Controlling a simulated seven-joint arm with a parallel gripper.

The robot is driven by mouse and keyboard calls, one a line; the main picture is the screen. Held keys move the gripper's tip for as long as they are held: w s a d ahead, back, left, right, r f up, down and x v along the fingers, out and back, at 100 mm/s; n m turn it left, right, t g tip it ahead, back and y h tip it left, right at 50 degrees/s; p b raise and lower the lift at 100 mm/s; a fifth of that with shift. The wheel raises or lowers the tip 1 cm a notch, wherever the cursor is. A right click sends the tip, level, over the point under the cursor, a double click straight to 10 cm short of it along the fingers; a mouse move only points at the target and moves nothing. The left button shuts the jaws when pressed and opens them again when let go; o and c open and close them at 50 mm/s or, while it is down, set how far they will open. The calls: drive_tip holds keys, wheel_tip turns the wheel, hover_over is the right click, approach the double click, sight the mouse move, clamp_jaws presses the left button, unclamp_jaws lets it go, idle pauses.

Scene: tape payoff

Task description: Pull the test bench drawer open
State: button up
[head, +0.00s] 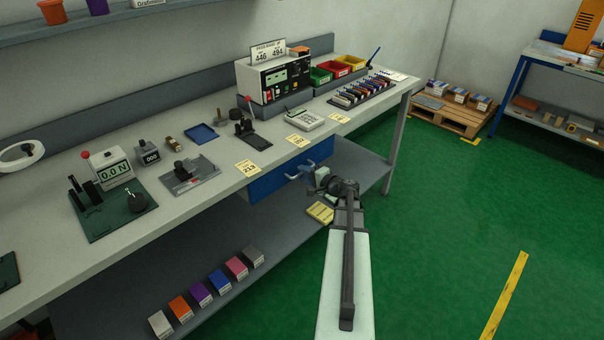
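The test bench (225,165) runs diagonally across the view. Its blue drawer front (268,183) sits under the front edge of the top and looks flush with it. A grey handle (292,177) stands out from the drawer front. My gripper (314,181) is at the right end of the handle, in front of the drawer. The fingers are small and partly hidden by my wrist, so I cannot tell whether they touch the handle or how far apart they are.
A lower shelf (215,245) holds several small boxes. The green floor (430,240) on the right is clear. A pallet (450,112) stands farther back.

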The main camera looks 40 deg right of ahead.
drive_tip(key=shift+x, duration=0.85)
drive_tip(key=shift+c, duration=0.4)
clamp_jaws()
